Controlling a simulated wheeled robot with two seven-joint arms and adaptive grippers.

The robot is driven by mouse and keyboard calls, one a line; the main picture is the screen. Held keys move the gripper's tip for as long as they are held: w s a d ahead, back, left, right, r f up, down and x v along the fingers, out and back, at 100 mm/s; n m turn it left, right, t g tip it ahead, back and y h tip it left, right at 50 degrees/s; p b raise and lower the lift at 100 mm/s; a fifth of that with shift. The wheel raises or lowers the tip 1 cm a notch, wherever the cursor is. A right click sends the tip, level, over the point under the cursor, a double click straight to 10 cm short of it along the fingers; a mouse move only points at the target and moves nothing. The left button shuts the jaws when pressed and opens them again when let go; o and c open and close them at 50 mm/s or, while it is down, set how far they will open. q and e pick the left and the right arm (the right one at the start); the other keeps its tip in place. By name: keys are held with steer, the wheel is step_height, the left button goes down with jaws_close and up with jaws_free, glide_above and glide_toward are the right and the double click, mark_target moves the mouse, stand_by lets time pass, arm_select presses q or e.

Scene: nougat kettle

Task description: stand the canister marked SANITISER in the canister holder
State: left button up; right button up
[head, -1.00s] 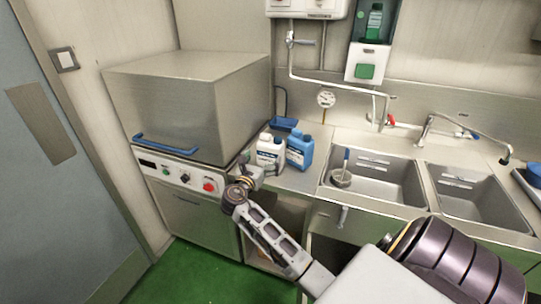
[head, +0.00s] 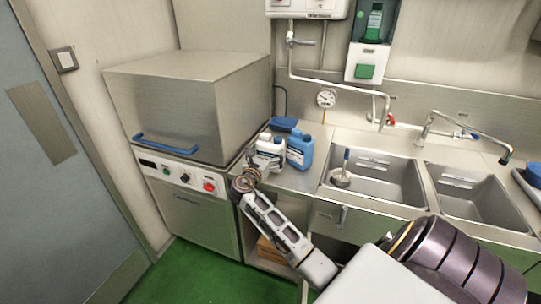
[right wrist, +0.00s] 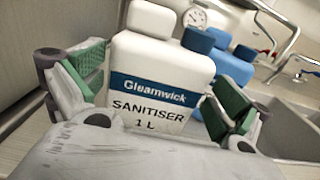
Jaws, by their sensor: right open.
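The white canister marked SANITISER (right wrist: 150,105), with a blue band and a small blue cap, stands upright on the steel counter. It also shows in the head view (head: 270,148), partly behind my right gripper (head: 257,165). In the right wrist view my right gripper (right wrist: 157,90) is open, with one green-padded finger on each side of the canister; I cannot tell whether they touch it. A low blue object (head: 284,124) lies behind the canisters and may be the canister holder; its inside cannot be made out. My left gripper is not in view.
A blue canister (head: 300,150) stands close to the right of the white one. The steel hood machine (head: 190,100) is on the left. Two sinks (head: 375,180) are on the right, with a brush in the nearer one. Counter room around the canisters is narrow.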

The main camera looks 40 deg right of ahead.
steer(key=shift+x, duration=1.7)
steer(key=shift+f, duration=0.15)
